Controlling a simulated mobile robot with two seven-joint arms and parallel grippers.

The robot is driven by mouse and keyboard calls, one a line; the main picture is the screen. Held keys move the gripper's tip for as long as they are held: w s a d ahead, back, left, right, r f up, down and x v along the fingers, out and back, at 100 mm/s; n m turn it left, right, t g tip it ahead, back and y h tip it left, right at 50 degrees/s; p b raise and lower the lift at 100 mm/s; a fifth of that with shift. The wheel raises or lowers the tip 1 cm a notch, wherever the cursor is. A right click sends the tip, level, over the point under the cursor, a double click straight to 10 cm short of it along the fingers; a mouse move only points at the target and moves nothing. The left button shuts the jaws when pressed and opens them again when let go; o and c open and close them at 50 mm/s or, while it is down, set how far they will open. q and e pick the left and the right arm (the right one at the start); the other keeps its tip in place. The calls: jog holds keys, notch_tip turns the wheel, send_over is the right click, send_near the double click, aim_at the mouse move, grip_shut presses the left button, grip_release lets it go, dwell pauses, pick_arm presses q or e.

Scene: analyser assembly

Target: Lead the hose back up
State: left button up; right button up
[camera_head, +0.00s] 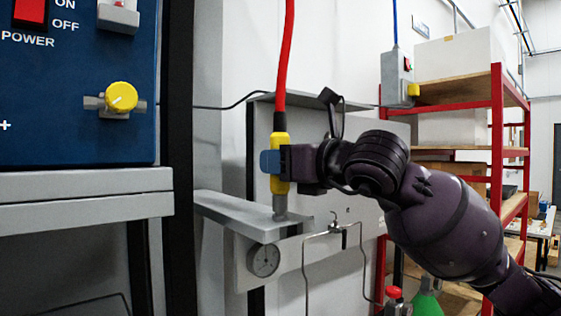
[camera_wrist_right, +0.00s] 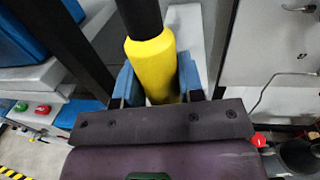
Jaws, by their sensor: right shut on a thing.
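The red hose (camera_head: 286,50) hangs from above the top edge of the head view and runs down into a yellow end fitting (camera_head: 280,148). My right gripper (camera_head: 274,162) is shut on this fitting from the right, with its blue fingertips on either side. The fitting stands nearly upright, and its metal tip (camera_head: 280,204) points down at the grey bracket (camera_head: 238,211). I cannot tell whether the tip sits in the bracket or just over it. In the wrist view the yellow fitting (camera_wrist_right: 150,62) lies between the blue fingers, with a black part beyond it. My left gripper is not in view.
A round gauge (camera_head: 263,260) and bent metal tubing (camera_head: 304,260) are below the bracket. A red-framed shelf (camera_head: 497,130) stands at the right.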

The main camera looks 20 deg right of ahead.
grip_shut()
jog(key=shift+r, duration=0.1)
jog(key=shift+r, duration=0.3)
notch_tip(320, 180, up, 5)
jog(key=shift+s+r+p, duration=0.1)
jog(key=shift+p, duration=0.8)
notch_tip(320, 180, up, 19)
jog(key=p, duration=0.7)
notch_tip(320, 180, up, 6)
jog(key=f+p, duration=0.1)
jog(key=p, duration=0.1)
send_over(284, 125)
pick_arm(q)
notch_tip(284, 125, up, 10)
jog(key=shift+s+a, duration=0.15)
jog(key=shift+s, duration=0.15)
pick_arm(e)
jog(key=shift+w+r, duration=0.3)
jog(key=shift+w, duration=0.1)
